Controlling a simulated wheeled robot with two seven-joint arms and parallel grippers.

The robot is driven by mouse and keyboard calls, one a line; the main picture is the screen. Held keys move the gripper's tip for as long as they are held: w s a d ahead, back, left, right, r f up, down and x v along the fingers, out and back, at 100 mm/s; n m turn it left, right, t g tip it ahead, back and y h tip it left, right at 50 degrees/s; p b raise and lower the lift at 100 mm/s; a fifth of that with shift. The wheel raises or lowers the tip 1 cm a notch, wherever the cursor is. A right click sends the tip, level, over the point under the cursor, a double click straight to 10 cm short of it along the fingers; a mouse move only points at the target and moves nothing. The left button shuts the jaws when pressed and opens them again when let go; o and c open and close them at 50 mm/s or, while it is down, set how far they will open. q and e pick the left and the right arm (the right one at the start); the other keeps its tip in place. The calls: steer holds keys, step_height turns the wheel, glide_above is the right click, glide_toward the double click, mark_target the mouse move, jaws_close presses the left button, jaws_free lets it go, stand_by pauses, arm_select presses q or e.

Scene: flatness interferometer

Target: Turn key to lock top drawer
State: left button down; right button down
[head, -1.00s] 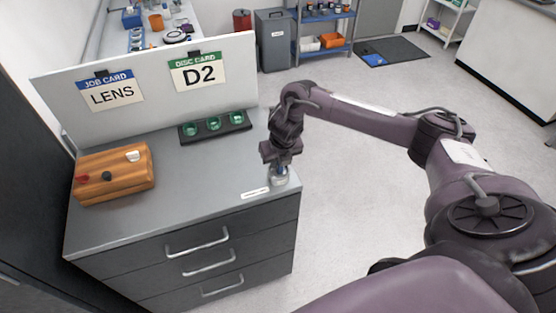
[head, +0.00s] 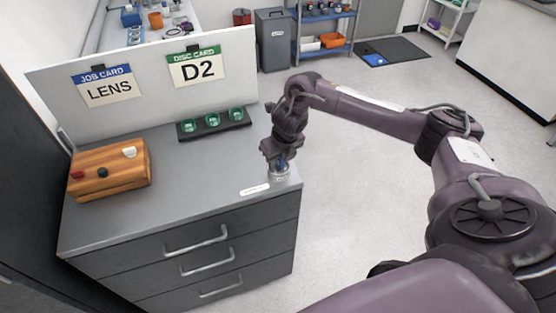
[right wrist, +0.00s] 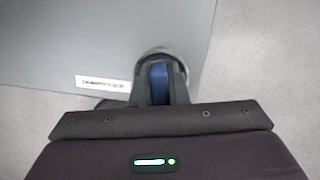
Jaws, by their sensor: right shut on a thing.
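The key (right wrist: 159,82) shows in the right wrist view as a blue grip between my fingers. It sits over a round metal lock (head: 279,175) at the front right corner of the cabinet top. My right gripper (head: 281,163) points down and is shut on the key; in the right wrist view the gripper (right wrist: 160,90) hides most of the lock. The top drawer (head: 170,247) is closed flush in the grey cabinet. How far the key is turned cannot be told. My left gripper is not in view.
A small white label (head: 255,190) lies beside the lock. A wooden block (head: 110,172) with knobs and a black tray (head: 214,125) of green discs stand on the cabinet top. A white board (head: 135,65) with two cards rises behind. Open floor lies to the right.

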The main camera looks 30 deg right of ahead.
steer(key=shift+n+b, duration=0.35)
steer(key=shift+n, duration=0.25)
steer(key=shift+f+n+y+b, duration=0.1)
steer(key=shift+n+y+b, duration=0.25)
steer(key=shift+b, duration=0.25)
steer(key=shift+n+y+b, duration=0.25)
steer(key=shift+n+b, duration=0.55)
steer(key=shift+n, duration=0.55)
steer(key=shift+a, duration=0.1)
